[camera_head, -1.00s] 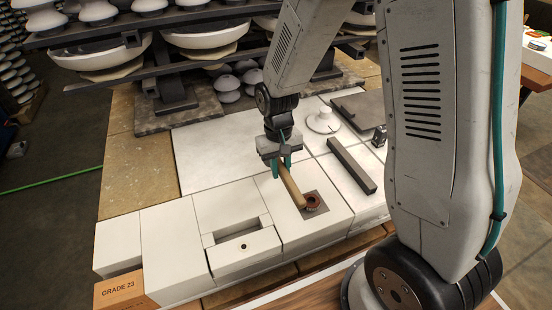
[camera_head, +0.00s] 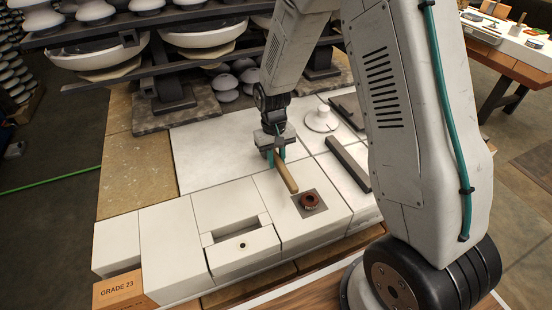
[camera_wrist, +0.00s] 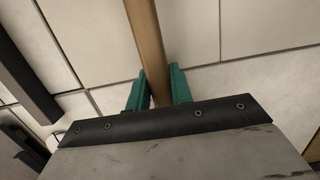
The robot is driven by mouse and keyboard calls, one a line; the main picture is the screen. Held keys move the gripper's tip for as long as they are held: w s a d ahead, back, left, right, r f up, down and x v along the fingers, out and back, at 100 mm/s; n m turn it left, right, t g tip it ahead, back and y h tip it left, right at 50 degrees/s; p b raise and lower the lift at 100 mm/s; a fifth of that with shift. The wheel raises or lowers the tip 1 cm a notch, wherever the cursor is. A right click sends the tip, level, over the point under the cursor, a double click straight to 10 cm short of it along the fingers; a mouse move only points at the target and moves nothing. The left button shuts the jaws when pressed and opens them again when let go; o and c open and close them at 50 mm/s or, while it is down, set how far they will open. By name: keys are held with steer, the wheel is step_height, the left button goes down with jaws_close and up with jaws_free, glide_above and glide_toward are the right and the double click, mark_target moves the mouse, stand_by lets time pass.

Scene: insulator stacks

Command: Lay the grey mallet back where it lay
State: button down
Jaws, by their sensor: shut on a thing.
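The mallet shows as a pale wooden handle (camera_head: 287,178) slanting down to the right from my gripper (camera_head: 276,159), above the white blocks. I cannot make out its grey head in either view. My gripper's teal fingers are shut on the handle. In the wrist view, the handle (camera_wrist: 147,45) runs up from between the two fingers (camera_wrist: 158,90), and its far end is out of frame.
The ring sits on a grey square patch on a white block. A long dark grey bar (camera_head: 347,165) and a white round disc with a knob (camera_head: 321,119) lie to the right. A recessed white block (camera_head: 240,247) is at front. Racks of insulators (camera_head: 205,37) stand behind.

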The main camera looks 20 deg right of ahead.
steer(key=shift+f, duration=0.15)
steer(key=c, duration=1.3)
jaws_free()
steer(key=shift+o, duration=0.2)
step_height(320, 180, up, 12)
steer(key=w+r, duration=0.1)
steer(key=w, duration=0.1)
steer(key=s+d+r+t, duration=0.1)
steer(key=s+r, duration=0.6)
steer(key=r, duration=0.1)
steer(key=s+d+r+t, duration=0.1)
steer(key=s+r, duration=0.3)
steer(key=s, duration=0.7)
steer(key=s+d+r+t, duration=0.1)
steer(key=s+r, duration=0.3)
steer(key=s, duration=0.7)
steer(key=shift+s+r, duration=0.15)
steer(key=shift+r, duration=0.15)
